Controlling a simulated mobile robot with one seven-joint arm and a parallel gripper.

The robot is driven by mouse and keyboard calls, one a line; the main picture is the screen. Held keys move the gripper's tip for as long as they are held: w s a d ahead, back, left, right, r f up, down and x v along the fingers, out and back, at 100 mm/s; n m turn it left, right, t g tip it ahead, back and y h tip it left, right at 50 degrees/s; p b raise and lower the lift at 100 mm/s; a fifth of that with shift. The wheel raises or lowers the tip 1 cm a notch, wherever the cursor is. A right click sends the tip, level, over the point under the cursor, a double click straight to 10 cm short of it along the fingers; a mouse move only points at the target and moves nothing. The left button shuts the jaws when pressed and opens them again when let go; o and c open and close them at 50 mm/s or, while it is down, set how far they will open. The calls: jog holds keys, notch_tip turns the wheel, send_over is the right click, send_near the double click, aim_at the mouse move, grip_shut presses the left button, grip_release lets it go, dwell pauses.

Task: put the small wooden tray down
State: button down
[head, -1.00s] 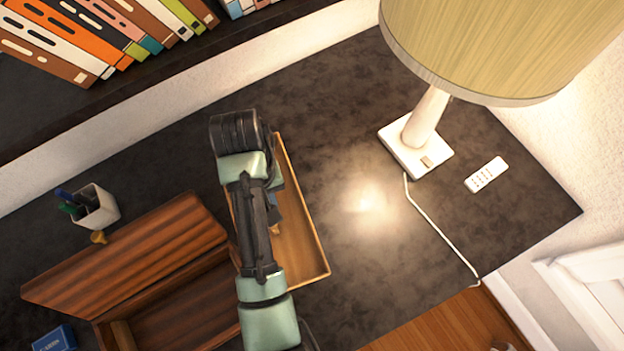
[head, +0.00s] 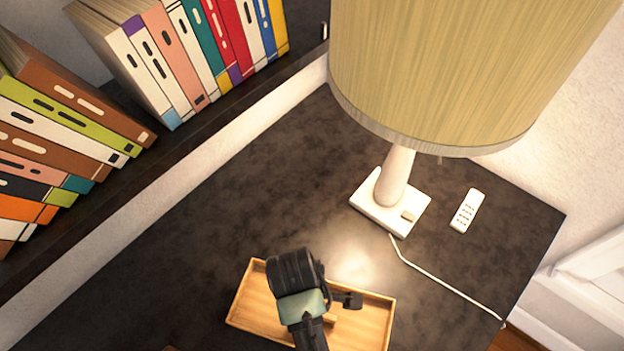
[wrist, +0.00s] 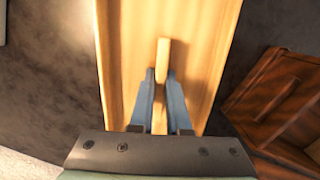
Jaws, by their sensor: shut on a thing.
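The small wooden tray (head: 250,292) is a shallow, pale rectangular tray with low rims, over the dark desk top in the lower middle of the head view. It also shows in the wrist view (wrist: 200,45), running away from my gripper. My gripper (wrist: 161,80) has its two blue fingers shut on the upright wooden handle (wrist: 163,55) in the middle of the tray. In the head view my arm covers part of the tray and hides the fingertips. I cannot tell whether the tray's underside touches the desk.
A lamp (head: 395,180) with a large shade stands on the desk (head: 230,190) behind the tray, its cord (head: 450,285) running right. A white remote (head: 467,210) lies near the right edge. A dark wooden box (wrist: 280,95) is beside the tray in the wrist view. Bare desk lies left of the lamp.

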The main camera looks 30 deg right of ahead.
notch_tip(320, 180, down, 9)
dwell(0.4)
jog(key=shift+f, duration=0.1)
jog(key=c, duration=0.9)
grip_release()
jog(key=r, duration=0.8)
jog(key=w+a+r, duration=0.1)
jog(key=r, duration=0.3)
jog(key=shift+r, duration=0.1)
